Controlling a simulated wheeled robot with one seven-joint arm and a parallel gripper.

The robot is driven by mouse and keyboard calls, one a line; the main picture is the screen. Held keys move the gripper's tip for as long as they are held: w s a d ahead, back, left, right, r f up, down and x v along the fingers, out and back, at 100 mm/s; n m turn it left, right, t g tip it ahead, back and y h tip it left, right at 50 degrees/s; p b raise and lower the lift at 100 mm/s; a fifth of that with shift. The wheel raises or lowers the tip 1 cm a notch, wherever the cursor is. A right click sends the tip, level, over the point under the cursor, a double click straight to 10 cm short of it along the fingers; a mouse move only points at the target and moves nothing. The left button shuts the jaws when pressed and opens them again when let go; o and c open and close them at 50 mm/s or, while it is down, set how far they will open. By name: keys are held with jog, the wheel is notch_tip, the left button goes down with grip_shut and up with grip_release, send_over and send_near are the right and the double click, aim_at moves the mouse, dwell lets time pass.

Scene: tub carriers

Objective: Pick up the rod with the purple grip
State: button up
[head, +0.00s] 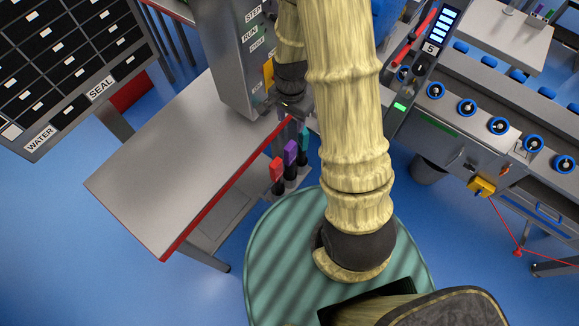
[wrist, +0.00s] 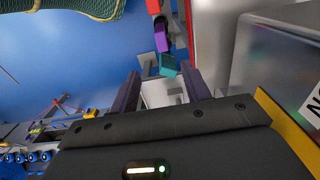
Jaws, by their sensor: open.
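The rod with the purple grip (head: 291,152) stands upright in a row at the side of the grey table, between a red-gripped rod (head: 278,168) and a teal-gripped rod (head: 304,138). In the wrist view the purple grip (wrist: 162,42) is beyond my fingertips, with the teal grip (wrist: 168,66) nearer, in line with the gap between the fingers. The red grip (wrist: 153,7) is at the top edge. My gripper (wrist: 160,70) is open, with nothing held. In the head view my gripper (head: 287,107) is small and partly hidden near the grey cabinet, above the rods.
The grey table (head: 185,165) with a red edge is left of the rods. The labelled grey cabinet (head: 233,60) rises close beside my gripper. A machine with blue-ringed knobs (head: 498,126) is at right, with a dark bin (head: 428,170) below. Blue floor is open at lower left.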

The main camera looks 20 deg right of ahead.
jog(key=p, duration=0.2)
send_near(290, 146)
notch_tip(290, 146, down, 5)
jog(key=shift+d+f, duration=0.1)
dwell(0.5)
jog(key=shift+f+p, duration=0.95)
jog(key=shift+f, duration=1.6)
grip_shut()
